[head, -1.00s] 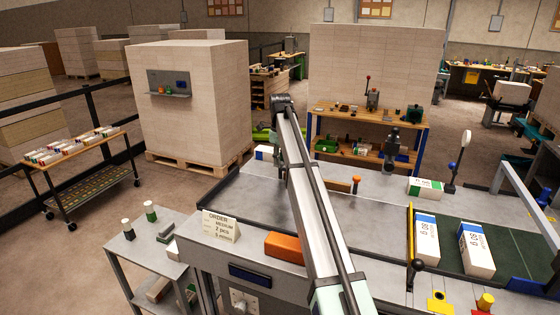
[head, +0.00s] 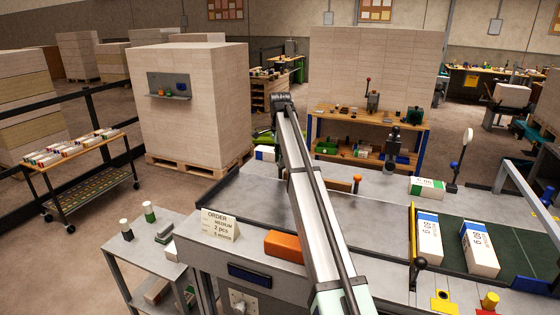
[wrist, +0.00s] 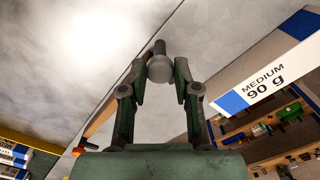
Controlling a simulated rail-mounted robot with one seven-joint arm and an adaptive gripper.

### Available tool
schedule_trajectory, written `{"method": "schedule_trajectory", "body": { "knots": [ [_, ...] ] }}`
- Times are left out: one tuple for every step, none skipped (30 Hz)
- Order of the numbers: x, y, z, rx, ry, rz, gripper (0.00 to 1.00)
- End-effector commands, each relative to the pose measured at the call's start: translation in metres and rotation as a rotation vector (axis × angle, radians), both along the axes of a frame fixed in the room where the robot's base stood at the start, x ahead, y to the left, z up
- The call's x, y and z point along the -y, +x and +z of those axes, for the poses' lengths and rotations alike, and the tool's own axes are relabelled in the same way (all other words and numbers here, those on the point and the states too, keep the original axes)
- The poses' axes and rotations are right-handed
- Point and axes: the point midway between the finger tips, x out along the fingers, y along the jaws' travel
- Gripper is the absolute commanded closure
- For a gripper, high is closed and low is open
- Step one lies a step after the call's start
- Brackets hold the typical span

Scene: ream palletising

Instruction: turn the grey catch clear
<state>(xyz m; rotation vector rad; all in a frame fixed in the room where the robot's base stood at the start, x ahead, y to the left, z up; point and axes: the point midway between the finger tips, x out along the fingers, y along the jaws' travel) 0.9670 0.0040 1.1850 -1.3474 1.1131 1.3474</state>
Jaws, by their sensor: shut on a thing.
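In the wrist view my gripper (wrist: 161,78) is shut on a small grey rounded knob (wrist: 159,67), which appears to be the grey catch. The knob sits between the two fingertips, beside a long dark edge of the grey surface. How far the catch is turned cannot be told. In the head view my arm hides both the gripper and the catch.
A white and blue ream marked MEDIUM 90 g (wrist: 270,75) is close to the right of my gripper. On the bench are an orange block (head: 285,246), an order card (head: 219,225) and a green mat (head: 508,240) bearing two reams.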

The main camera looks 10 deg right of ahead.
Motion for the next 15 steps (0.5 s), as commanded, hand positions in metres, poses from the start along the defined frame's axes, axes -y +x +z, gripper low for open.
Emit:
{"method": "schedule_trajectory", "body": {
  "knots": [
    [-0.0002, -0.0010, -0.0020, -0.002, 0.000, 0.040, 1.00],
    [-0.0001, -0.0010, -0.0020, -0.002, 0.000, 0.066, 1.00],
    [-0.0001, -0.0010, -0.0020, -0.002, 0.000, 0.099, 1.00],
    [-0.0001, -0.0010, -0.0020, -0.002, 0.000, 0.123, 1.00],
    [-0.0002, -0.0012, -0.0020, -0.002, 0.000, 0.146, 1.00],
    [-0.0001, -0.0012, -0.0020, -0.002, 0.000, 0.175, 1.00],
    [-0.0001, -0.0012, -0.0020, -0.002, 0.000, 0.196, 1.00],
    [-0.0001, -0.0013, -0.0019, -0.002, 0.000, 0.216, 1.00],
    [-0.0001, -0.0013, -0.0019, -0.003, -0.001, 0.240, 1.00],
    [0.0000, -0.0014, -0.0019, -0.003, -0.001, 0.257, 1.00],
    [0.0000, -0.0014, -0.0019, -0.003, -0.001, 0.273, 1.00],
    [0.0000, -0.0015, -0.0019, -0.003, -0.001, 0.292, 1.00],
    [0.0000, -0.0015, -0.0019, -0.003, -0.001, 0.306, 1.00],
    [0.0000, -0.0015, -0.0019, -0.003, -0.001, 0.317, 1.00],
    [0.0000, -0.0016, -0.0018, -0.003, -0.001, 0.331, 1.00]
  ]
}}
